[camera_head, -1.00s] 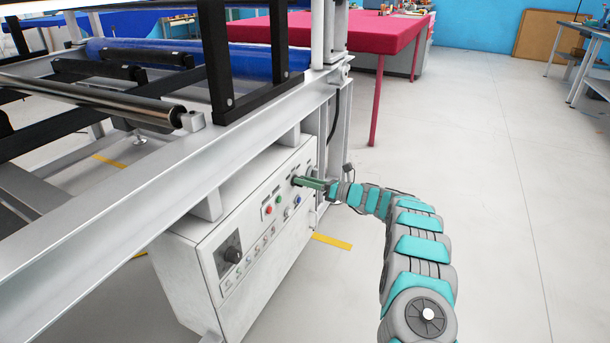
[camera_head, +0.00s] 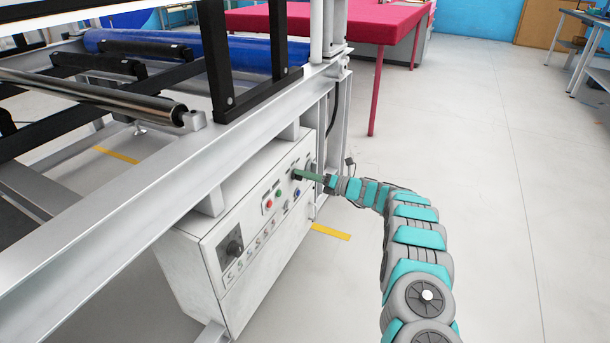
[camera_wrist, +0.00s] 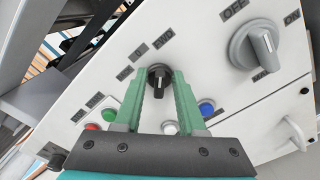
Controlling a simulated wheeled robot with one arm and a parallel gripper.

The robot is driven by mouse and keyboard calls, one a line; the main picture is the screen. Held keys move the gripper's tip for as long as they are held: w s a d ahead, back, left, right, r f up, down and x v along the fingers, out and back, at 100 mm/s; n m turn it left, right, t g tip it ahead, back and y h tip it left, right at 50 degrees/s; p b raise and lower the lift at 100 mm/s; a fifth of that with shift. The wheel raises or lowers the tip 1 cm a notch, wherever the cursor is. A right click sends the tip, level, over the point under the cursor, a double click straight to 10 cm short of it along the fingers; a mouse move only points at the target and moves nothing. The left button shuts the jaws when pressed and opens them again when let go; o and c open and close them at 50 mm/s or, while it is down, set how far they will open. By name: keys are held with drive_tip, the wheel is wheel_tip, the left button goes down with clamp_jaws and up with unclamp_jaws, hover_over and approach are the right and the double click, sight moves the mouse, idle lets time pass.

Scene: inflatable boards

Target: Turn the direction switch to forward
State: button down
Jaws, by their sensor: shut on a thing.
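The direction switch (camera_wrist: 159,76) is a small black knob with a light mark, on a white control panel in the wrist view. Printed labels stand above and left of it; the one nearest above reads FWD (camera_wrist: 163,40). The knob's light mark seems to face the upper side, but its exact setting is hard to tell. My gripper (camera_wrist: 160,82) has a green finger on each side of the knob and is shut on it. In the head view my gripper (camera_head: 309,176) reaches the panel's far upper end, and its fingers largely hide the knob.
A large grey OFF/ON rotary switch (camera_wrist: 256,45) sits right of the knob. Blue (camera_wrist: 207,107), white, green (camera_wrist: 109,115) and red buttons are close to the fingers. The control box (camera_head: 245,250) hangs under a metal frame (camera_head: 150,195). Open floor (camera_head: 480,200) lies to the right.

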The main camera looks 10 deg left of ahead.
drive_tip(key=c, duration=0.9)
unclamp_jaws()
drive_tip(key=shift+o, duration=0.2)
drive_tip(key=v, duration=0.7)
drive_tip(key=shift+d+b, duration=0.35)
drive_tip(key=shift+b, duration=0.05)
drive_tip(key=shift+s+r, duration=0.1)
drive_tip(key=shift+s, duration=0.05)
